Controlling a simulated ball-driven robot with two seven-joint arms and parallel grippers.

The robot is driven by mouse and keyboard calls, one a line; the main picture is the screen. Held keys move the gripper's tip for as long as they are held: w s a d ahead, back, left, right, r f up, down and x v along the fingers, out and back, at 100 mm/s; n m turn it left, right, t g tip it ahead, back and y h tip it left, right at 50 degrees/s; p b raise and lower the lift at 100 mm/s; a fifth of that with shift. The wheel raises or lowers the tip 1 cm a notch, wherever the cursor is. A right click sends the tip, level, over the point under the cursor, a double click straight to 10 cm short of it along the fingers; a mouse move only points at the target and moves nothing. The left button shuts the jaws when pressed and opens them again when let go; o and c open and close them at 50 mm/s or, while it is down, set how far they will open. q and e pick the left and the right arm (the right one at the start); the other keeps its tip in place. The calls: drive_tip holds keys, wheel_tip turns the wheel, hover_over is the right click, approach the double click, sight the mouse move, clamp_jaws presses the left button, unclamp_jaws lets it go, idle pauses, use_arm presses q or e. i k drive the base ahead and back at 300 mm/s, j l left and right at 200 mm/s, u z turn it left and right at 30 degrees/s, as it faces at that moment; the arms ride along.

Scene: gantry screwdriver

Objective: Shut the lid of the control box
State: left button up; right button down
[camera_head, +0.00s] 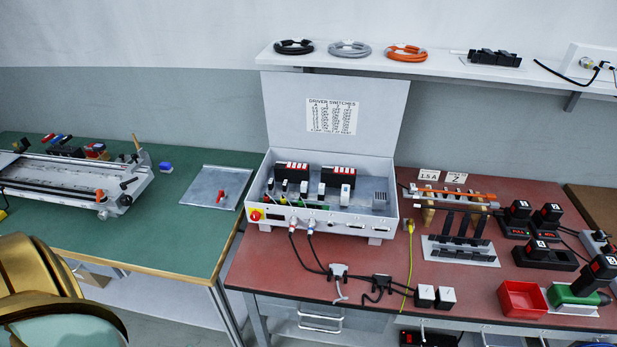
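The control box (330,222) is a light grey metal case on the left part of the red-topped bench. Its lid (375,100) stands open and upright at the back, with a printed "DRIVER SWITCHES" sheet (332,116) inside it. Black and white modules, switches and wiring show inside the box. Neither of my grippers shows. A gold and pale green rounded part at the lower left is probably mine.
A green table (190,248) at left holds a rail fixture (70,175) and a metal plate (205,187). Right of the box are a tool rack (460,250), battery chargers, a red bin (521,299) and a green-black tool. A shelf (440,68) with cable coils runs above, behind the lid.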

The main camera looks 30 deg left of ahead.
sight(342, 114)
drive_tip(key=l+u, duration=0.1)
drive_tip(key=u, duration=0.95)
